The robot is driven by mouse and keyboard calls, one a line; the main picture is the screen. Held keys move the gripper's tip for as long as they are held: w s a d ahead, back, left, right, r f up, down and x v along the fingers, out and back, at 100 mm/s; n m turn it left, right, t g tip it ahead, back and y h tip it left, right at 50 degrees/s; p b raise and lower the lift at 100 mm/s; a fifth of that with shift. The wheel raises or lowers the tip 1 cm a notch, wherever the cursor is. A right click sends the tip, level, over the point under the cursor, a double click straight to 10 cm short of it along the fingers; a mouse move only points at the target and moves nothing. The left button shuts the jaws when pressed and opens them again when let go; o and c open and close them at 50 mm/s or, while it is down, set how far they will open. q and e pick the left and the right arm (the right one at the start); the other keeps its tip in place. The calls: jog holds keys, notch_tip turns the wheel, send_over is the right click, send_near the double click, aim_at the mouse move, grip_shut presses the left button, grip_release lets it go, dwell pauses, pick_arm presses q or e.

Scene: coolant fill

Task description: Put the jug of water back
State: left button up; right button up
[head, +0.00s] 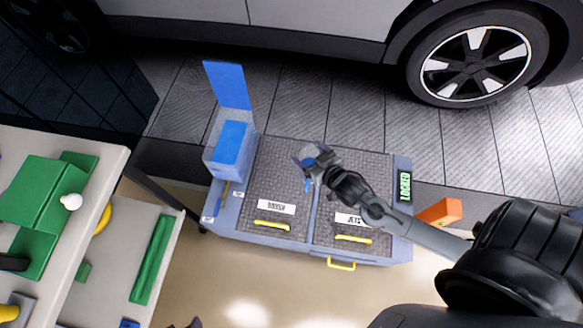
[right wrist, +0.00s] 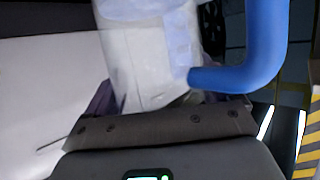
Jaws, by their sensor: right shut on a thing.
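My right gripper (head: 318,163) is over the top of the grey workbench chest in the head view, with its arm coming in from the lower right. It is shut on the jug, a pale translucent body (right wrist: 150,60) with a thick blue handle (right wrist: 262,50), which fills the upper part of the right wrist view. In the head view only small blue parts of the jug show by the fingers; the rest is hidden or too small to tell. Whether the jug touches the chest top cannot be told. My left gripper is not clearly in view.
The chest (head: 274,232) has two textured panels with labels and yellow handles. A translucent box (head: 212,160) with a raised blue lid (head: 228,85) stands at its left end. An orange block (head: 440,211) lies right. A shelf (head: 105,150) with green items is left; a car (head: 300,22) stands behind.

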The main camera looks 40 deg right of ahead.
jog(key=f+b, duration=0.1)
jog(key=f, duration=0.2)
jog(key=s+d+f+b, duration=0.1)
jog(key=f+b, duration=0.1)
jog(key=f, duration=0.1)
jog(key=s+d+f+b, duration=0.1)
jog(key=f, duration=0.2)
jog(key=shift+s+d+f+b, duration=0.15)
jog(key=shift+s+f+b, duration=0.1)
jog(key=shift+b, duration=0.1)
jog(key=f, duration=0.1)
jog(key=s+f+b, duration=0.1)
jog(key=f+b, duration=0.1)
jog(key=shift+s+a+f, duration=0.2)
jog(key=shift+s, duration=0.1)
jog(key=shift+f+b, duration=0.3)
jog(key=shift+b, duration=0.1)
pick_arm(q)
notch_tip(320, 180, down, 20)
jog(key=b, duration=1)
jog(key=shift+w+d+r, duration=0.15)
jog(key=shift+r, duration=0.1)
pick_arm(e)
jog(key=w+a+f, duration=0.4)
jog(key=w+f, duration=0.6)
jog(key=shift+w+f, duration=0.3)
jog(key=shift+f, duration=0.1)
jog(key=shift+a, duration=0.1)
